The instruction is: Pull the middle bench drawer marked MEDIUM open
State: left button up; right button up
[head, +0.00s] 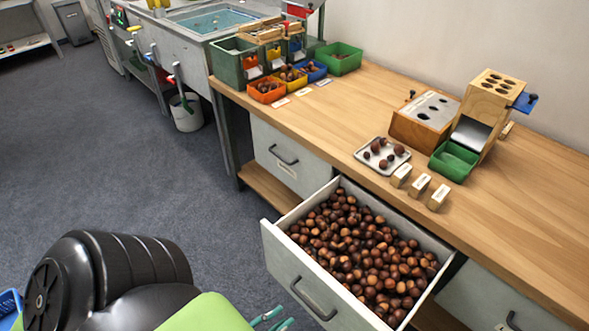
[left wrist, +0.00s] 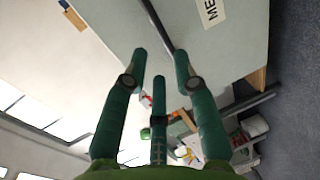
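The middle bench drawer (head: 278,252) stands pulled out from the bench and is full of chestnuts (head: 360,255). Its dark bar handle (head: 313,300) is on the front face. In the left wrist view a drawer front (left wrist: 225,50) with a label starting "ME" (left wrist: 211,10) and a dark handle (left wrist: 160,25) lies ahead of the fingers. My left gripper (head: 271,318) shows only its teal fingertips at the bottom edge of the head view, left of the handle and apart from it. In the left wrist view its fingers (left wrist: 161,60) are spread, with nothing held. My right gripper is out of view.
A closed drawer (head: 290,160) is left of the open one and another (head: 485,300) is to its right. The benchtop (head: 400,105) carries a tray (head: 382,157), wooden blocks, colored bins and a wooden device (head: 485,105). Grey floor (head: 130,170) is clear at left.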

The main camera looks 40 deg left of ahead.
pick_arm(q)
jog(key=shift+v, duration=1.5)
